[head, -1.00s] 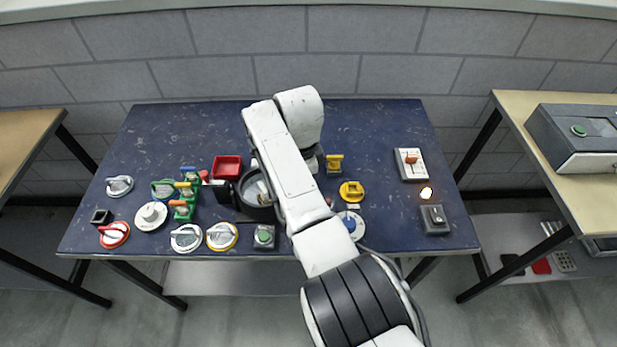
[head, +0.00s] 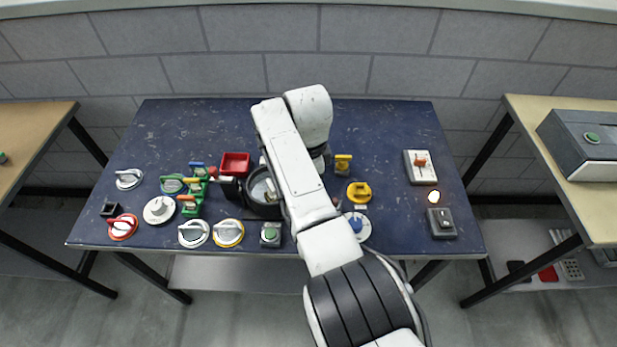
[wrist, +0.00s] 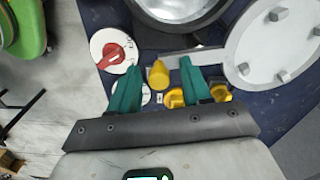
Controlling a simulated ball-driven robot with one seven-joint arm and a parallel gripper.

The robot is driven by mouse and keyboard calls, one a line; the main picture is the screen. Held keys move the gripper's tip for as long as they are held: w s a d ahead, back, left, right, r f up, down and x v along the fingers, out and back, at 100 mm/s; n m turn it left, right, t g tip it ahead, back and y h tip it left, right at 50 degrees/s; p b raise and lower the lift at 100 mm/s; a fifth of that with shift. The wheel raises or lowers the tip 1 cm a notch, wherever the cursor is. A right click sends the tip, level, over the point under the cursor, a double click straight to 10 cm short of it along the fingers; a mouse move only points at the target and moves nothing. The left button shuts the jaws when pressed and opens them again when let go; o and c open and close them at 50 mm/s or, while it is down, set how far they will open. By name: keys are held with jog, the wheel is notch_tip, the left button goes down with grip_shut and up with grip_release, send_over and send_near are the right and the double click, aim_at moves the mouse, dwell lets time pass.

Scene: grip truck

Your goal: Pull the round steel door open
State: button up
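In the wrist view, the round steel door (wrist: 258,55) is a pale grey disc with several bolt heads at the upper right. A grey bar (wrist: 205,54) runs left from it, and a yellow knob (wrist: 158,75) sits near the bar's left end. The dark round rim (wrist: 190,22) with a pale inside is at the top, apart from the disc. My gripper (wrist: 155,68) has its teal fingers spread, with the yellow knob between them and a gap on the left. In the head view the rim (head: 252,207) shows beside my arm, which hides the door and my gripper.
On the blue table (head: 385,150), a red bin (head: 235,163), green-and-yellow parts (head: 192,190) and several dials crowd the left. A yellow knob part (head: 359,192), a switch plate (head: 420,167) and a dark switch box (head: 441,223) are at right. The back of the table is clear.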

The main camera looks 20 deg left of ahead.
notch_tip(320, 180, up, 11)
jog(key=shift+b, duration=0.3)
dwell(0.4)
jog(key=shift+f, duration=0.15)
